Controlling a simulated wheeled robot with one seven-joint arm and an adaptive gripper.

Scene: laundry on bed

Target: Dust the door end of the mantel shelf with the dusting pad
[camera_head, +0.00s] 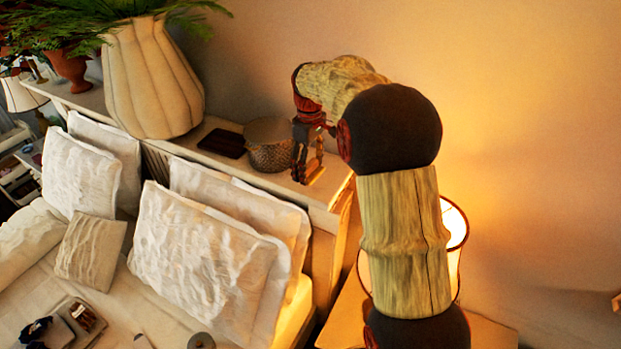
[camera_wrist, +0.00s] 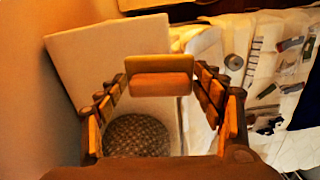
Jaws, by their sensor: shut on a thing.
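My gripper (camera_head: 306,168) is over the right end of the pale mantel shelf (camera_head: 337,176), beside the wall. In the wrist view, my gripper (camera_wrist: 160,86) has its fingertips closed on the dusting pad (camera_wrist: 160,63), an orange-brown block. In the head view the pad is too small and dark to make out clearly. The shelf also shows in the wrist view as a pale board (camera_wrist: 92,58) beyond the pad. Whether the pad touches the shelf, I cannot tell. No door is in view.
A round textured pot (camera_head: 268,152) stands just left of my gripper and shows between the fingers in the wrist view (camera_wrist: 138,135). A dark flat item (camera_head: 222,143) and a large ribbed vase (camera_head: 150,80) stand farther left. A lit lamp (camera_head: 457,235) is below right.

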